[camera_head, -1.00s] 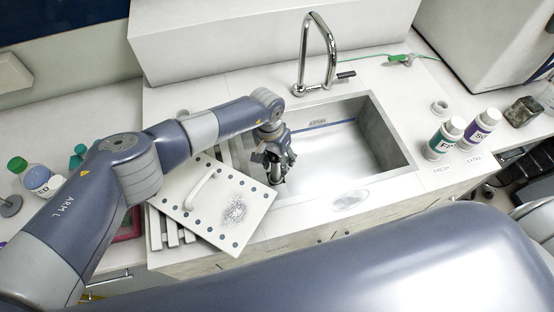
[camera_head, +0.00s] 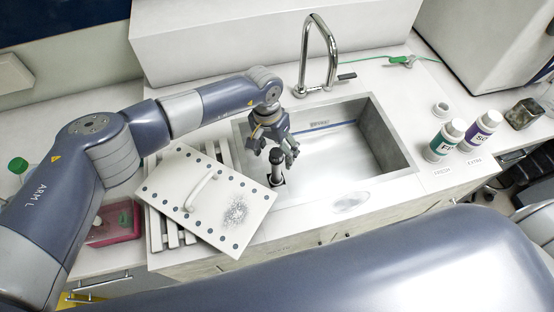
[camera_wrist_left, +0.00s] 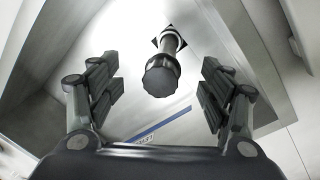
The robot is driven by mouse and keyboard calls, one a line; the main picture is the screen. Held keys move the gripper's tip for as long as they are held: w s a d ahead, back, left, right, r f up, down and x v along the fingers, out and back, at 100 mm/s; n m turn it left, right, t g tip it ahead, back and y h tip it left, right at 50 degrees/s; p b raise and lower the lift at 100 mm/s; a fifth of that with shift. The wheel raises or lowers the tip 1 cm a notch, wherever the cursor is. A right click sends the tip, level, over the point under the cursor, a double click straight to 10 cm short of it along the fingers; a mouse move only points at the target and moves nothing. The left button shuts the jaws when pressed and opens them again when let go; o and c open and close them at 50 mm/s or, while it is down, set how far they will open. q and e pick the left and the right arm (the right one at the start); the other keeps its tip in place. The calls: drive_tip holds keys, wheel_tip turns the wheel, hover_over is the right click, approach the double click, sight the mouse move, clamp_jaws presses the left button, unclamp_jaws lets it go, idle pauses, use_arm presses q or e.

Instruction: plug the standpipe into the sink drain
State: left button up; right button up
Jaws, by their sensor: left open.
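My right gripper is not in view.
A chrome faucet (camera_head: 318,55) stands behind the sink. Two labelled bottles, one green (camera_head: 446,140) and one purple (camera_head: 480,132), stand at the right. A blue line (camera_wrist_left: 160,124) marks the sink wall.

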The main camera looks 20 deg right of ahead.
use_arm(q)
drive_tip(key=r, duration=0.5)
drive_tip(key=shift+w+a+r, duration=0.15)
drive_tip(key=shift+a+r, duration=0.1)
drive_tip(key=shift+r, duration=0.05)
drive_tip(key=shift+f, duration=0.1)
